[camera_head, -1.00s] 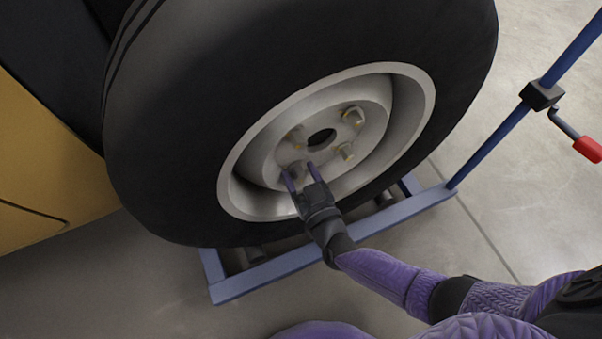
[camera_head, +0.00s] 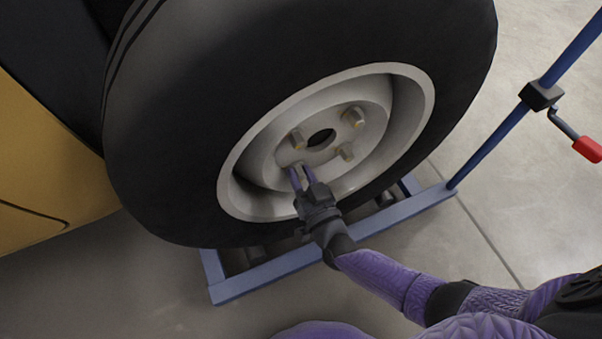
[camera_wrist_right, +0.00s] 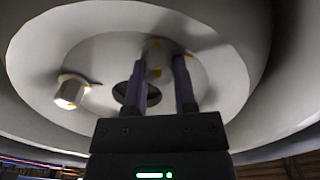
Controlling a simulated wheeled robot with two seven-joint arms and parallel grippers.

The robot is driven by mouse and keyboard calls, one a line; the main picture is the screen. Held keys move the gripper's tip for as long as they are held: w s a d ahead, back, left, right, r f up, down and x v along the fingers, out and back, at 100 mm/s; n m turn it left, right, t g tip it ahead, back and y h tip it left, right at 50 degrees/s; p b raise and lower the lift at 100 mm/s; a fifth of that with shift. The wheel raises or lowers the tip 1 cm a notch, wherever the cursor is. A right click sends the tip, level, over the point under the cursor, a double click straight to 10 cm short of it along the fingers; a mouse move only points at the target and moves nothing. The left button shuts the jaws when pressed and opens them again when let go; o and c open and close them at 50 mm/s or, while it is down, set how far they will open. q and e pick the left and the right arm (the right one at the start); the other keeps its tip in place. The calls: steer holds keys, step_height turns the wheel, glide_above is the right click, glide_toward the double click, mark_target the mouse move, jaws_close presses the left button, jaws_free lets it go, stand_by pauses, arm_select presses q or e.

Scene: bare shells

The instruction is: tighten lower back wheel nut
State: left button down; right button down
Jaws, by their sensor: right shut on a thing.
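The wheel (camera_head: 255,190) has a pale rim inside a black tyre, with a round hub hole. Three nuts show clearly on its hub in the head view: an upper left nut (camera_head: 297,139), an upper right nut (camera_head: 353,117) and a right-hand nut (camera_head: 345,153). My right gripper (camera_head: 301,175) reaches in from the lower right to the lower part of the hub. In the right wrist view its two purple fingers (camera_wrist_right: 160,85) stand on either side of the lower nut (camera_wrist_right: 158,52) and are shut on it. The fingers mostly hide this nut in the head view. My left gripper is not in view.
A blue wheel stand (camera_head: 330,250) lies under the tyre, with a blue post (camera_head: 490,147) rising at the right. A crank with a red handle (camera_head: 588,149) sticks out from the post. A yellow body (camera_head: 45,175) stands at the left. Pale floor is open at the right.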

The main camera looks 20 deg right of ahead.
steer(key=m, duration=0.5)
steer(key=shift+d+f+m, duration=0.1)
steer(key=shift+m, duration=0.2)
steer(key=m, duration=0.5)
steer(key=shift+f, duration=0.1)
steer(key=m, duration=0.5)
steer(key=shift+f+m, duration=0.1)
steer(key=shift+m, duration=0.3)
steer(key=m, duration=0.4)
steer(key=shift+f+m, duration=0.1)
steer(key=shift+m, duration=0.6)
steer(key=shift+c, duration=2.1)
jaws_free()
